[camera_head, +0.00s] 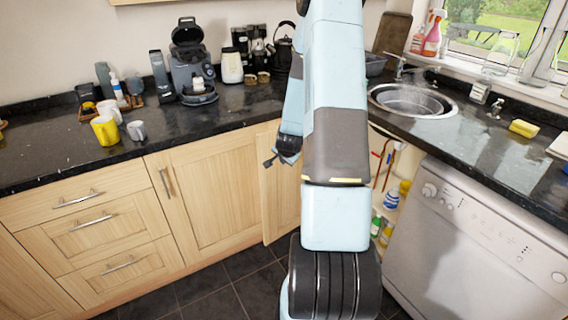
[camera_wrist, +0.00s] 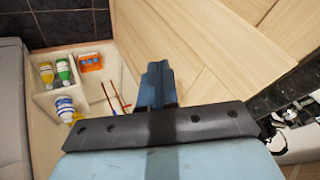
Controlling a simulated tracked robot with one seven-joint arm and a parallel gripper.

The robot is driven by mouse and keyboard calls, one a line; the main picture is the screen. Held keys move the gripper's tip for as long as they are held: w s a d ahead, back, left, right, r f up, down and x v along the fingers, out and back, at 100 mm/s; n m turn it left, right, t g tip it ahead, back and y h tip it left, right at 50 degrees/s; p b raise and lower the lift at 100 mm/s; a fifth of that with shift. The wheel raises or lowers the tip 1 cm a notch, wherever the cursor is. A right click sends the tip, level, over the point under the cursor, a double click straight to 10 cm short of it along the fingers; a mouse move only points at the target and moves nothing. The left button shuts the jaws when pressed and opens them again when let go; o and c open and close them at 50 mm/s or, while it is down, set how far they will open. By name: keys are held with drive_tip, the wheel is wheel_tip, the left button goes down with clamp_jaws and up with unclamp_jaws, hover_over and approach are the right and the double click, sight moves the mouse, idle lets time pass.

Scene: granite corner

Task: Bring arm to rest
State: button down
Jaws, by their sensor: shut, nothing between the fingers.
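My arm crosses the middle of the head view in front of the corner. My gripper (camera_head: 269,161) hangs small and dark left of the arm, just in front of an open cabinet door (camera_head: 281,200). In the wrist view my gripper (camera_wrist: 157,73) points away over the wooden fronts, with its fingers together and nothing seen between them. The open cupboard (camera_wrist: 100,57) shows on the left of the wrist view, with bottles and a small orange box inside. My arm hides part of the corner and the cupboard opening.
A black granite counter (camera_head: 60,150) carries a coffee machine (camera_head: 190,65), a yellow mug (camera_head: 105,130) and a grey cup (camera_head: 136,131). A sink (camera_head: 412,100) and a yellow sponge (camera_head: 523,128) are at right, above a dishwasher (camera_head: 480,240). Dark tiled floor (camera_head: 225,285) is clear at lower left.

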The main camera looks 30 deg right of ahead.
drive_tip(key=shift+s+a+r, duration=0.2)
drive_tip(key=shift+s+r, duration=0.1)
drive_tip(key=shift+r, duration=0.1)
drive_tip(key=s+a+r+n+y, duration=0.1)
drive_tip(key=s+a+r+n, duration=0.3)
drive_tip(key=a+r, duration=0.6)
drive_tip(key=s+a+r+n+y, duration=0.1)
drive_tip(key=s+a+r+n, duration=0.45)
drive_tip(key=r, duration=0.95)
drive_tip(key=s+a+r+n, duration=0.1)
drive_tip(key=s+a+r, duration=0.2)
drive_tip(key=s, duration=0.3)
drive_tip(key=s+a+r+n, duration=0.2)
drive_tip(key=s+a+r, duration=0.2)
drive_tip(key=s, duration=0.3)
drive_tip(key=s+a+r+n+g+y, duration=0.1)
drive_tip(key=s+a+r, duration=0.2)
drive_tip(key=s, duration=0.4)
drive_tip(key=shift+s+a+r+n, duration=0.25)
drive_tip(key=shift+a+r+n, duration=0.1)
drive_tip(key=shift+r, duration=0.15)
